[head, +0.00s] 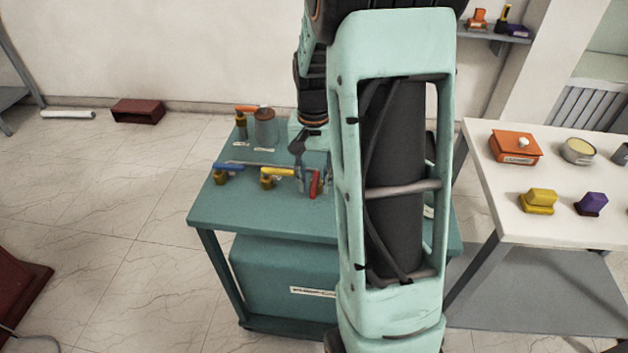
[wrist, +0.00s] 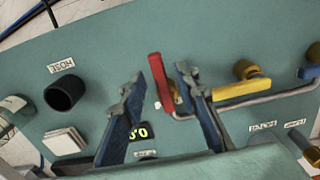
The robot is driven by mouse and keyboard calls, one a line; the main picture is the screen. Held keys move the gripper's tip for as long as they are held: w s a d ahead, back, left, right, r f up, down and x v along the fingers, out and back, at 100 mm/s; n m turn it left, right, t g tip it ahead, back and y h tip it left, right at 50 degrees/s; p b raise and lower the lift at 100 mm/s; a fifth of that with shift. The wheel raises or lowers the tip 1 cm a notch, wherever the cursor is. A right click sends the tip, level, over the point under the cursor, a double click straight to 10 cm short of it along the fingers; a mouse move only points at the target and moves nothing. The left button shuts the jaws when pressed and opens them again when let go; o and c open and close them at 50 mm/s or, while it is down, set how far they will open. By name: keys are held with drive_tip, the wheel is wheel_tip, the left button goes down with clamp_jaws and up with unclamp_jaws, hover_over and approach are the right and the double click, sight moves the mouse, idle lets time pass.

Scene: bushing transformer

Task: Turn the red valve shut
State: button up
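The red valve handle (head: 315,184) is a narrow red bar on the right part of the teal bench's pipework. In the wrist view the red handle (wrist: 161,84) lies lengthwise between my two fingers, with a gap showing on each side. My gripper (wrist: 160,76) is open, with one finger left of the handle and one right of it. I cannot tell how deep the fingertips reach beside it. In the head view my gripper (head: 312,170) is at the red valve, partly hidden by my arm.
A yellow-handled valve (head: 277,172) and a blue-handled valve (head: 228,167) sit left of it on the same pipe. A brown-topped jar (head: 265,127) stands behind. In the wrist view a black hose port (wrist: 64,93) and a small display (wrist: 138,132) are nearby. A white table (head: 560,225) stands right.

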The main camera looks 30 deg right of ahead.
drive_tip(key=shift+c, duration=0.6)
clamp_jaws()
drive_tip(key=n, duration=0.1)
drive_tip(key=d+n, duration=0.1)
drive_tip(key=n, duration=0.2)
drive_tip(key=shift+s+d, duration=0.25)
drive_tip(key=shift+s, duration=0.05)
drive_tip(key=n, duration=0.1)
drive_tip(key=d+n, duration=0.1)
drive_tip(key=n, duration=0.1)
drive_tip(key=shift+s+d+n, duration=0.1)
drive_tip(key=shift+d+n, duration=0.1)
drive_tip(key=shift+n, duration=0.1)
drive_tip(key=n, duration=0.1)
drive_tip(key=d+n, duration=0.1)
drive_tip(key=n, duration=0.1)
drive_tip(key=d+n, duration=0.1)
drive_tip(key=n, duration=0.1)
drive_tip(key=shift+w+r, duration=0.1)
drive_tip(key=shift+w, duration=0.25)
drive_tip(key=shift+w+d+n+p, duration=0.2)
drive_tip(key=shift+w+n+p, duration=0.05)
drive_tip(key=shift+n, duration=0.65)
drive_tip(key=shift+w+d+n+p, duration=0.2)
drive_tip(key=shift+d+n+p, duration=0.05)
drive_tip(key=shift+n, duration=0.65)
drive_tip(key=shift+w+d+n+p, duration=0.2)
drive_tip(key=shift+w+n+p, duration=0.05)
drive_tip(key=shift+n, duration=0.65)
